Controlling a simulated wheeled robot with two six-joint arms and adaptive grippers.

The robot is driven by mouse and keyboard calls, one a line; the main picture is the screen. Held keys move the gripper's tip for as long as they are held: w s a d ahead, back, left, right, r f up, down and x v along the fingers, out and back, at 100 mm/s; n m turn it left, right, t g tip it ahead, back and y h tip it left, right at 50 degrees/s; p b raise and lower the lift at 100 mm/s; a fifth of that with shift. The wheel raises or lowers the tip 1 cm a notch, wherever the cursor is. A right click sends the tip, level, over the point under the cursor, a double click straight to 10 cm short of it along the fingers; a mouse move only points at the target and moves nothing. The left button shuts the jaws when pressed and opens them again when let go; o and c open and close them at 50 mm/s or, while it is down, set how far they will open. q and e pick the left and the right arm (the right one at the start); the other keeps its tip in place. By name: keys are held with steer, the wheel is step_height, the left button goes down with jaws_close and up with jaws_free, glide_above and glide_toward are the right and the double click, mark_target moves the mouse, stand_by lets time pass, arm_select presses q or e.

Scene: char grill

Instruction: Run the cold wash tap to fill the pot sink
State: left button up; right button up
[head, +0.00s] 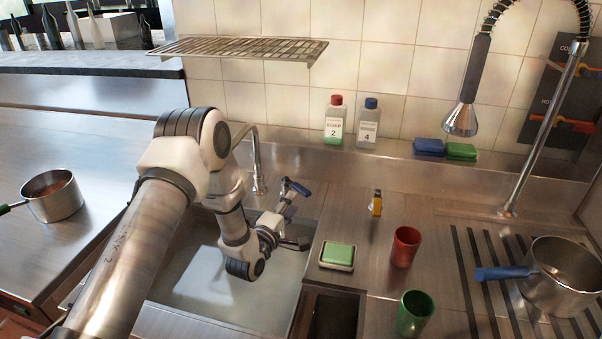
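The pot sink (205,285) is a wide steel basin at the lower middle, partly covered by my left arm. A curved steel spout (257,160) stands at its back edge. A blue tap lever (298,187) shows at the sink's back right. My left gripper (297,228) is over the sink's right side, just in front of the blue lever. Its fingers look spread, with nothing visible between them. I cannot tell whether it touches the lever. No water stream is visible, though the arm hides part of the basin. My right gripper is not in view.
A soap-dish sponge (338,255), red cup (405,246), green cup (414,313) and small yellow item (376,203) stand right of the sink. A blue-handled pot (562,275) sits on the drainboard. A spray hose (470,90) hangs at right. Another pot (52,195) stands left.

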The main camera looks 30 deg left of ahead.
mark_target(301, 193)
arm_select(q)
steer(key=w+p, duration=0.1)
steer(key=w, duration=0.6)
steer(key=shift+w+f, duration=0.15)
steer(key=shift+w, duration=0.15)
jaws_close()
